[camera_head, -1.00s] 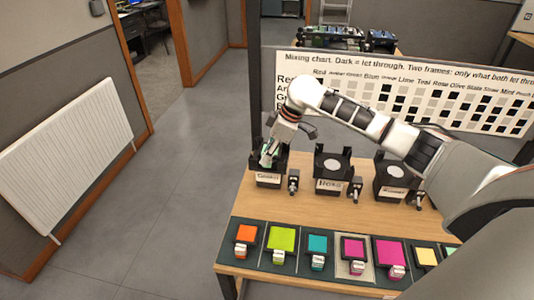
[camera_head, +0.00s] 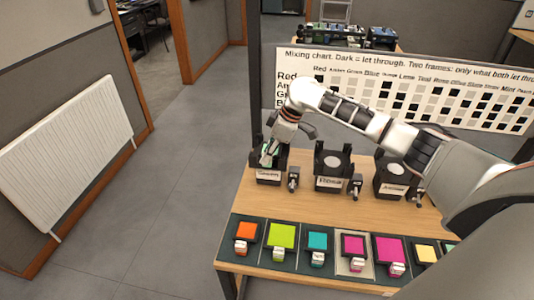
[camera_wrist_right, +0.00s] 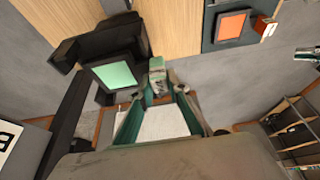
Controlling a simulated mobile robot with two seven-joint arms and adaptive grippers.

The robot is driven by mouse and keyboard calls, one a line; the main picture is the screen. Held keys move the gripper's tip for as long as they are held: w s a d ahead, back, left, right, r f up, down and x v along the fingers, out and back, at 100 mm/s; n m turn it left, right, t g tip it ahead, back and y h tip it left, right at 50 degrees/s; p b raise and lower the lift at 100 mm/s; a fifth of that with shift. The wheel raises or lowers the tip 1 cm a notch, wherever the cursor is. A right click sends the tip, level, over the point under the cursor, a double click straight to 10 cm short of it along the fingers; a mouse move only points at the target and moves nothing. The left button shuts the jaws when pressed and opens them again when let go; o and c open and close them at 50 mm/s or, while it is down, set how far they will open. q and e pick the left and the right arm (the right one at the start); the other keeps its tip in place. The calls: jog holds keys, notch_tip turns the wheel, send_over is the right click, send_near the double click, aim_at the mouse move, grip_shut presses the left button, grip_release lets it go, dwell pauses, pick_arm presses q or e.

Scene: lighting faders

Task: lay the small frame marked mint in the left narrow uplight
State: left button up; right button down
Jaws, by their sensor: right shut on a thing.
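My right gripper (camera_head: 269,157) is at the left narrow uplight (camera_head: 268,175), a black lamp box with a white label. In the wrist view its fingers (camera_wrist_right: 157,92) are shut on the pale tab of the small mint frame. The frame's mint pane (camera_wrist_right: 115,75) has a dark border and lies over the black uplight (camera_wrist_right: 105,42). I cannot tell whether the frame rests fully in the uplight or is held just above it. In the head view the gripper hides most of the frame. My left gripper is not in view.
Two more uplights stand to the right, a middle one (camera_head: 331,167) and a right one (camera_head: 391,178). A dark rack (camera_head: 265,258) along the front edge holds several coloured frames with tabs. A mixing chart (camera_head: 420,90) stands behind. Bare wood lies between.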

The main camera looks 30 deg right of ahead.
jog(key=shift+f, duration=0.7)
jog(key=c, duration=1.8)
grip_release()
jog(key=shift+c, duration=0.2)
jog(key=w+a+r+v, duration=0.1)
jog(key=v, duration=1.7)
jog(key=shift+w+a+r, duration=0.2)
jog(key=shift+a, duration=0.1)
